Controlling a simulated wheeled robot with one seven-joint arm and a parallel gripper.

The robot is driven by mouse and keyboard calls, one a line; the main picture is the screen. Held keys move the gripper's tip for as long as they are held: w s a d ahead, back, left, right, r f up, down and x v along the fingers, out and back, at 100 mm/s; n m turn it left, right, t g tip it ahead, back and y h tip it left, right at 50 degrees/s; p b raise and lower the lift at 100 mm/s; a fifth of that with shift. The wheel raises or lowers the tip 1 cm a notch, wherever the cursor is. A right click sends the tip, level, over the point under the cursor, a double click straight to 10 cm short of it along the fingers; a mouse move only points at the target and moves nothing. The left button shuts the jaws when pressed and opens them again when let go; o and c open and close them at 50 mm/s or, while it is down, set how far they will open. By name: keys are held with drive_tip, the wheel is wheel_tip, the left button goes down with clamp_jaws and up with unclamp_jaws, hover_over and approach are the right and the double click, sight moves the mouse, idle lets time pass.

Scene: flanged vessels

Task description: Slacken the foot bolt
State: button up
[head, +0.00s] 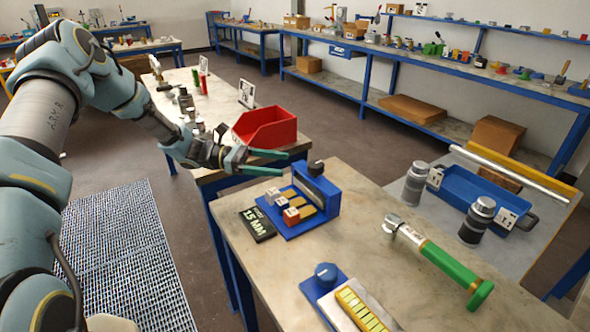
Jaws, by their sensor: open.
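My gripper (291,163) is open and empty, its two green fingers spread above the gap between the tables, near the red bin. A torque-wrench-like tool (432,250) with a green handle lies on the near table, its metal head toward the left. A blue fixture (310,205) with a black knob and small labelled blocks stands on the near table, left of the tool. I cannot make out the foot bolt in this view.
A black "15 MM" plate (258,224) lies left of the fixture. A blue unit with a knob (325,278) sits at the front edge. The red bin (266,128) stands on another table. Bare tabletop surrounds the tool.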

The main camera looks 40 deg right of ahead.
sight(316, 163)
drive_tip(key=shift+n+h, duration=0.3)
drive_tip(key=shift+h, duration=0.1)
drive_tip(key=p+x, duration=0.4)
drive_tip(key=x, duration=0.5)
drive_tip(key=shift+d+r+p, duration=0.1)
drive_tip(key=shift+d+p, duration=0.1)
drive_tip(key=shift+p, duration=0.1)
drive_tip(key=shift+s+d, duration=0.35)
drive_tip(key=shift+d, duration=0.05)
clamp_jaws()
